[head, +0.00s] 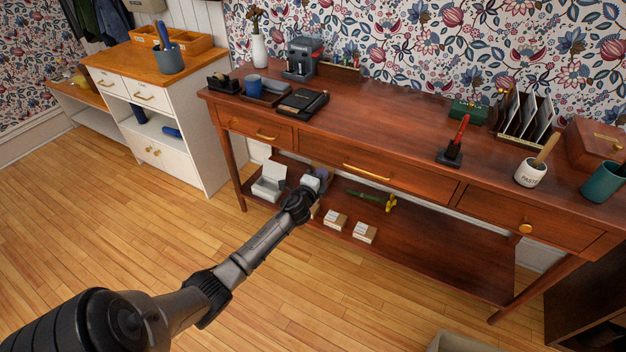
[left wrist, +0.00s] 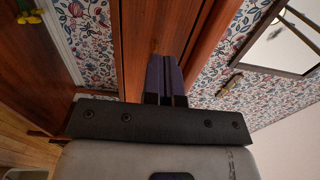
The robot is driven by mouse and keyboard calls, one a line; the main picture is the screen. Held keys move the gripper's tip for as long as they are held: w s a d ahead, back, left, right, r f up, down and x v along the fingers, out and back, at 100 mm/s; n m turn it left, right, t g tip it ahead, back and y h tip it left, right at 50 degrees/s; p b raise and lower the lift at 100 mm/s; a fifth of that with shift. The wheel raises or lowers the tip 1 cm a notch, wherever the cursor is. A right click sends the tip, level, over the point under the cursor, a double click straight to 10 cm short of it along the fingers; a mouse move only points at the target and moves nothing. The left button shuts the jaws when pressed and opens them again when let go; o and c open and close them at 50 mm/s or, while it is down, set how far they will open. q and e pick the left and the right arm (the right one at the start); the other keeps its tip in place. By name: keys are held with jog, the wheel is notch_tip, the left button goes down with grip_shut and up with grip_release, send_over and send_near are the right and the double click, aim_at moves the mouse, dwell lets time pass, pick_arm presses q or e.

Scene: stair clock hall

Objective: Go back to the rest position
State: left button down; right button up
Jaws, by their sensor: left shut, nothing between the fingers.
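My left arm reaches from the lower left in the head view, and its gripper (head: 320,176) is in front of the dark wooden console table (head: 400,120), near the gap between drawers and lower shelf. Much of the gripper is hidden behind its own wrist. In the left wrist view its fingers (left wrist: 165,78) are together with nothing between them, against the table's wood. My right gripper is in neither view.
The lower shelf (head: 440,248) holds an open white box (head: 269,184), small card boxes (head: 364,233) and a green tool with a yellow end (head: 372,199). A white cabinet (head: 165,125) stands at left. The wooden floor (head: 100,230) in front is largely clear.

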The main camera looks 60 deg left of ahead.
pick_arm(q)
jog(key=p+v, duration=0.1)
jog(key=v, duration=0.3)
jog(key=shift+s, duration=0.1)
